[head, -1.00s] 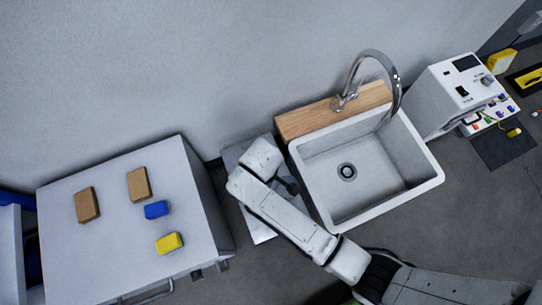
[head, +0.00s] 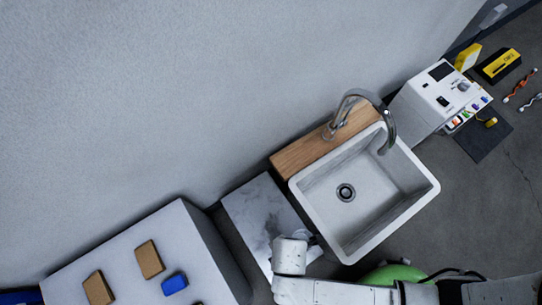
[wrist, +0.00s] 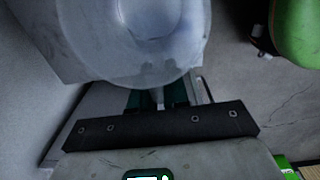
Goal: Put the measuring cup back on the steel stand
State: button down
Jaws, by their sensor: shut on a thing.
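The measuring cup (wrist: 185,60) is a large translucent round vessel at the top of the wrist view. My gripper (wrist: 163,98) is shut on its near side. The steel stand (head: 258,212) is a grey metal top between the white cabinet and the sink in the head view. Its upper part is bare, with some darker smudges or reflections. The end of my arm covers its lower right corner.
A white sink (head: 425,200) with a tall curved faucet (head: 388,125) stands right of the stand, a wooden board (head: 300,153) behind it. A white cabinet (head: 200,240) at left carries brown blocks (head: 149,259) and a blue block (head: 174,284). A white instrument (head: 425,105) stands far right.

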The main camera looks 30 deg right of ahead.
jog(key=w+a+f+b, duration=0.1)
jog(key=w+f+b, duration=0.1)
jog(key=w+f, duration=0.1)
jog(key=w+a+f+b, duration=0.1)
jog(key=w+a+f, duration=0.1)
jog(key=w, duration=0.3)
jog(key=w+a+f+b, duration=0.1)
jog(key=w+f+b, duration=0.1)
jog(key=w+f, duration=0.2)
jog(key=shift+a+b, duration=0.15)
jog(key=shift+b, duration=0.15)
jog(key=shift+w+f, duration=0.2)
jog(key=shift+f, duration=0.1)
jog(key=shift+w+a+f+b, duration=0.1)
jog(key=shift+f+b, duration=0.8)
jog(key=shift+f, duration=0.6)
jog(key=shift+f, duration=0.15)
jog(key=c, duration=1.1)
grip_release()
